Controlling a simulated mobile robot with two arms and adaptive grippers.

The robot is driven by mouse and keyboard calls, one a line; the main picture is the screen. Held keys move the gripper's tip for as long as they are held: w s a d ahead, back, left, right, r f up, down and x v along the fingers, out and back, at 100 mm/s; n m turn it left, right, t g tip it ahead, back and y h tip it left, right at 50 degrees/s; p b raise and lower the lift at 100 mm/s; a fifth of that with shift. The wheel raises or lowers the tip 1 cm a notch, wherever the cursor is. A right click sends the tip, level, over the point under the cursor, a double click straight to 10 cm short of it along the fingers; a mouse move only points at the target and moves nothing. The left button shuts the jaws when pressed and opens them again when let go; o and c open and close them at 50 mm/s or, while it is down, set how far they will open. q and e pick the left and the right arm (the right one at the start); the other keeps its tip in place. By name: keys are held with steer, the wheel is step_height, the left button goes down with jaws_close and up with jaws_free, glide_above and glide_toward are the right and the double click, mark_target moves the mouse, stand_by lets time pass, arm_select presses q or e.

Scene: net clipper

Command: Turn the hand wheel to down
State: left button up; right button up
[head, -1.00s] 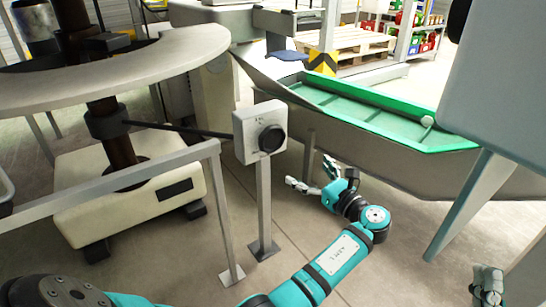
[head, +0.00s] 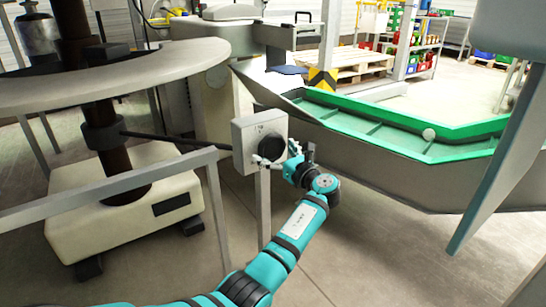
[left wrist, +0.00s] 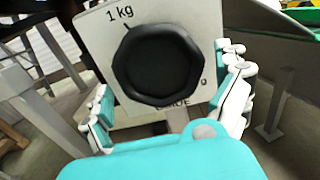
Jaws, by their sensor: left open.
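The black hand wheel (head: 270,146) sits on the front of a grey box (head: 243,135) on a post. In the left wrist view the wheel (left wrist: 158,64) fills the middle, a lobed black knob on a light plate marked "1 kg" at upper left; other lettering is partly hidden. My left gripper (head: 282,160) is at the wheel's lower right in the head view. In the left wrist view its open fingers (left wrist: 168,98) stand on either side of the wheel, low down; I cannot tell whether they touch it. My right gripper is not in view.
A metal rail (head: 110,185) runs in front of the box at left. A round table ring (head: 120,75) on a column stands behind it. A green-lined trough (head: 385,128) lies to the right. A grey panel (head: 500,150) hangs at far right.

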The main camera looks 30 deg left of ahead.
arm_select(q)
steer(key=shift+w+a, duration=0.25)
steer(key=shift+a, duration=0.35)
steer(key=c, duration=0.9)
